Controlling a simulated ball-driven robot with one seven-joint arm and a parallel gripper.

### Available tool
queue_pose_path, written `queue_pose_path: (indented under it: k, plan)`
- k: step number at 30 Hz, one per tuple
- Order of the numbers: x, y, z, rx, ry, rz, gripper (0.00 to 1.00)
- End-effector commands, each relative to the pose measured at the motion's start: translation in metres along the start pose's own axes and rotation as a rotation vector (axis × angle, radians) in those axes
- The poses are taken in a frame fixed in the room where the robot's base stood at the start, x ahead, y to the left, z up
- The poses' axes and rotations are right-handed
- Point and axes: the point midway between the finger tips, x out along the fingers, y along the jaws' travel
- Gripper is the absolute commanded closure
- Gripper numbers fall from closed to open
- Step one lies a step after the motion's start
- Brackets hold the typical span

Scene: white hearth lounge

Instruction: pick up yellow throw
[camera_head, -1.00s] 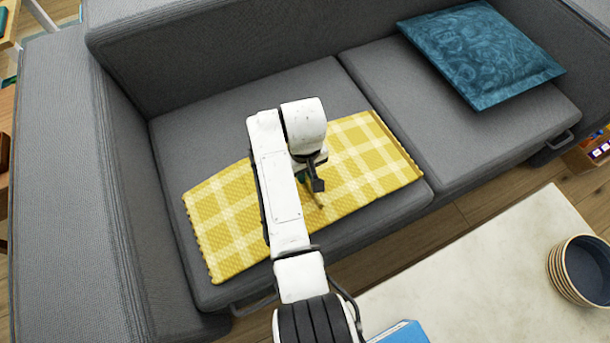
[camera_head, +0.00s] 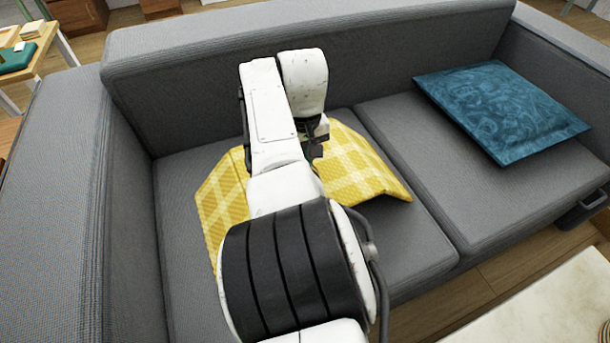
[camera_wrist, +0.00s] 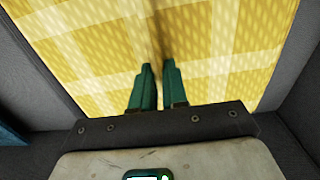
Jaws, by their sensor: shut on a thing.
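The yellow throw (camera_head: 357,169), with a pale plaid pattern, hangs tented at my gripper over the left seat of the grey sofa. Its two sides slope down left and right, and my arm hides its middle in the head view. In the wrist view the throw (camera_wrist: 215,45) fills most of the picture, with a fold running up from the fingertips. My gripper (camera_wrist: 158,72) has its two green fingers close together, shut on the throw's fold. In the head view the fingers are mostly hidden behind my wrist.
The grey sofa (camera_head: 420,185) has a back and a left arm around the seats. A blue cushion (camera_head: 503,108) lies on the right seat. A pale table (camera_head: 545,310) stands at the lower right. A wooden table (camera_head: 30,55) stands at the far left.

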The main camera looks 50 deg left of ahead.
Motion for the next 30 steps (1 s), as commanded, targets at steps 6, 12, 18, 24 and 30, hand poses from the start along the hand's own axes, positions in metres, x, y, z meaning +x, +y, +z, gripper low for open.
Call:
queue_pose_path:
  k: [6,12,18,24,30]
  plan:
    - [0.003,0.002,-0.01,-0.002,0.008,0.003,1.0]
    - [-0.001,0.003,-0.013,-0.001,0.006,0.003,1.0]
    - [-0.005,0.004,-0.015,-0.001,0.003,0.004,1.0]
    - [-0.013,0.004,-0.015,-0.001,0.002,0.004,1.0]
    - [-0.026,0.004,-0.015,-0.001,0.0,0.003,1.0]
